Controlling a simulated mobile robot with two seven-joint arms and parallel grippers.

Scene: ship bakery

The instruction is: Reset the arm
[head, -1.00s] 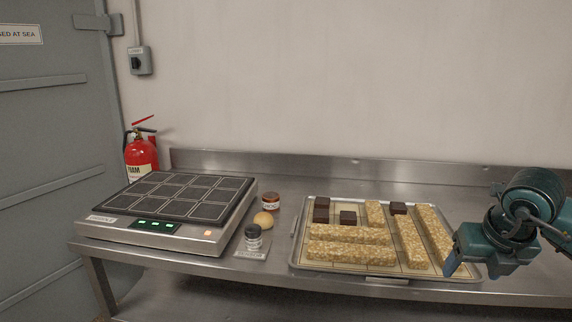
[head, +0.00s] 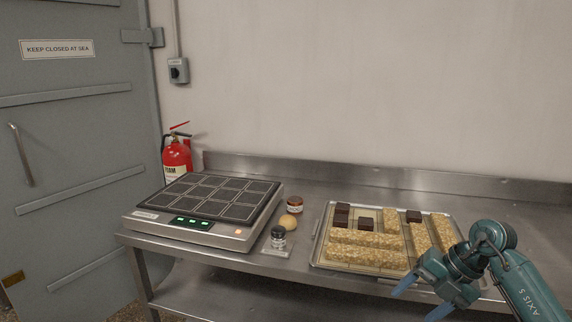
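My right gripper (head: 418,300) comes in from the right in the head view, over the front right corner of the tray (head: 318,248). Its two blue fingertips are spread apart with nothing between them. The arm behind it hides part of the tray's right side. My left gripper is not in view.
The tray holds oat bars (head: 368,255) and dark brown blocks (head: 365,223). A fire extinguisher (head: 177,158) stands behind the counter's left end.

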